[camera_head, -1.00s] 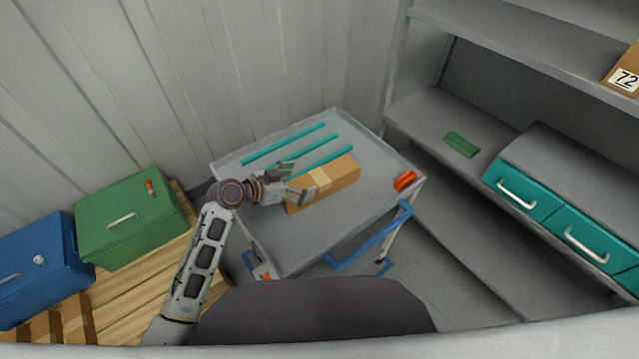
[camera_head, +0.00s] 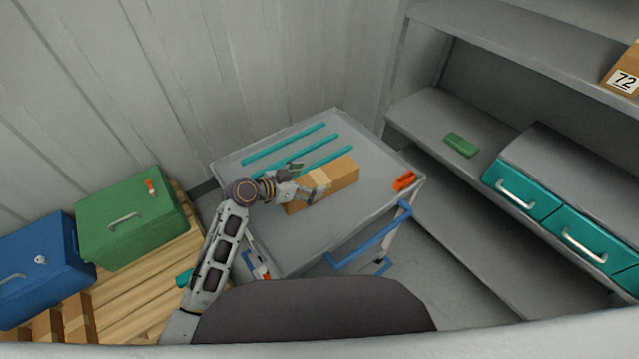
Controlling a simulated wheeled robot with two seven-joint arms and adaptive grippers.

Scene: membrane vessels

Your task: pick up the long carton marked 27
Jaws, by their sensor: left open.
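A long brown carton (camera_head: 340,175) with a paler tape band lies on the grey cart top (camera_head: 375,190). No number can be read on it from here. My left gripper (camera_head: 306,181) is open at the carton's left part, one finger at its far side and one over its near side. I cannot tell whether the fingers touch it. The gripper hides some of the carton's left end. Another brown carton (camera_head: 632,62), marked 72, stands on the upper shelf at the right edge. My right gripper is not in view.
Teal strips (camera_head: 285,145) lie on the cart behind the carton. An orange-red object (camera_head: 404,181) is at the cart's right corner, by a blue handle (camera_head: 370,240). Green (camera_head: 135,215) and blue (camera_head: 40,265) boxes stand left. Shelves with teal drawers (camera_head: 520,190) stand right.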

